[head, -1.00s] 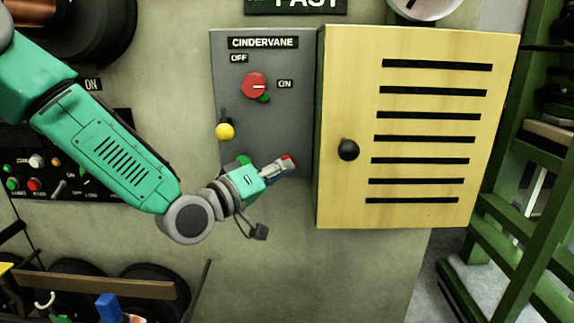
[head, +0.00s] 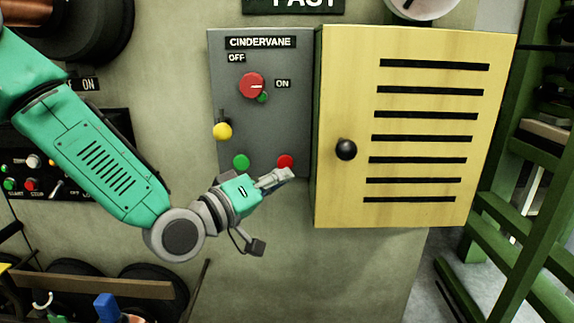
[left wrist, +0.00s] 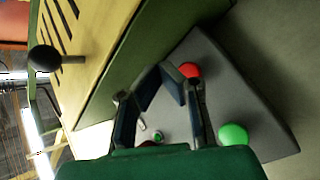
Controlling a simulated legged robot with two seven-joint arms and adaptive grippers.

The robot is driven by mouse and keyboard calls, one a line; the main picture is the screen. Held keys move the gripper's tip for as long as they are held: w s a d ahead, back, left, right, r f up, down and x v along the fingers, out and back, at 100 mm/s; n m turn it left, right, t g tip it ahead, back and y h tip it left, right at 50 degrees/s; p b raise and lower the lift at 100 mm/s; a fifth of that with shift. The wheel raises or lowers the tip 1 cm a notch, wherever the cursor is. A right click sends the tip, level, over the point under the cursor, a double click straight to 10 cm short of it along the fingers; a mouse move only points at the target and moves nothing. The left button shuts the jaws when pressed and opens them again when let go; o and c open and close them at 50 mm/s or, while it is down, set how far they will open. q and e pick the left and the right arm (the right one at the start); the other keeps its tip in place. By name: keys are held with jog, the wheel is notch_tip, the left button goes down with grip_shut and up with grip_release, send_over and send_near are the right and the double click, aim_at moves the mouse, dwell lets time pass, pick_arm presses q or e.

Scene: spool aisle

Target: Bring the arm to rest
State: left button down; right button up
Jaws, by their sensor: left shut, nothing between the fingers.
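My left gripper (head: 286,174) is shut and empty. In the head view it is just below the red button (head: 286,161) at the bottom of the grey CINDERVANE panel (head: 265,127). Its fingers (left wrist: 170,80) also show in the left wrist view, with the red button (left wrist: 189,70) just beyond them. A green button (head: 241,162) is to the left of the red one, and it also shows in the left wrist view (left wrist: 233,134). The panel's red knob (head: 252,85) has its white mark pointing toward ON. My right gripper is out of view.
A yellow slotted door (head: 420,130) with a black knob (head: 346,149) stands close to the right of my gripper. A yellow-tipped lever (head: 222,131) is on the panel's left edge. Green shelving (head: 535,230) is at the far right. The bare wall below the panel is clear.

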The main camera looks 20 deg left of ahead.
pick_arm(q)
jog(key=s+a+f+m+g+y+p, duration=0.1)
jog(key=s+f+g+y+p, duration=0.2)
jog(key=f, duration=0.5)
jog(key=s+a+f+g+p, duration=0.1)
jog(key=s+f+g, duration=0.2)
jog(key=s+f, duration=0.4)
jog(key=s+a+f+m+g+y+p, duration=0.1)
jog(key=s+f+g+y+p, duration=0.15)
jog(key=f, duration=0.55)
jog(key=s+a+f+m+g+y+p, duration=0.1)
jog(key=s+a+f+g+y, duration=0.1)
jog(key=s, duration=0.8)
jog(key=s+a+f+m+g+y+p, duration=0.1)
jog(key=s+a+f+g, duration=0.4)
jog(key=s, duration=0.6)
jog(key=shift+s+a+f+y+p, duration=0.2)
jog(key=shift+a+f+y+p, duration=0.35)
jog(key=shift+a+f, duration=0.3)
jog(key=shift+w+r, duration=0.1)
jog(key=shift+w, duration=0.05)
